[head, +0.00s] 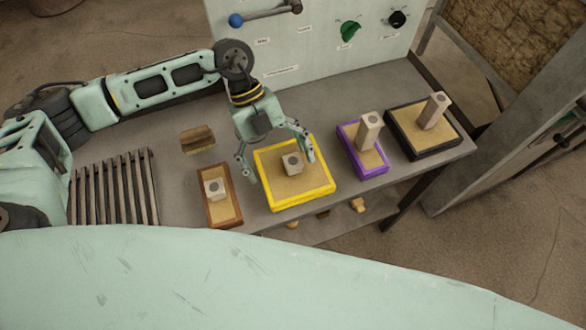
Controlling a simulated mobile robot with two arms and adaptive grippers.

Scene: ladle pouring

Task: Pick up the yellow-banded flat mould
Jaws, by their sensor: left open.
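The yellow-banded flat mould (282,202) lies on the grey table, a wide sand-coloured block with a yellow rim. A short square block with a dark hole in its top (292,162) stands at its middle. My left gripper (280,168) is open over the mould, its fingers spread to either side. The right finger overlaps the mould's right part and the left finger is near its left edge. I cannot tell whether the fingers touch the mould. My right gripper does not show.
A brown-banded mould (221,222) is close on the left. A purple-banded mould (374,171) and a black-banded mould (449,145) stand to the right. A slatted rack (112,188) and a small wooden block (197,139) are further left. A panel (310,45) rises behind.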

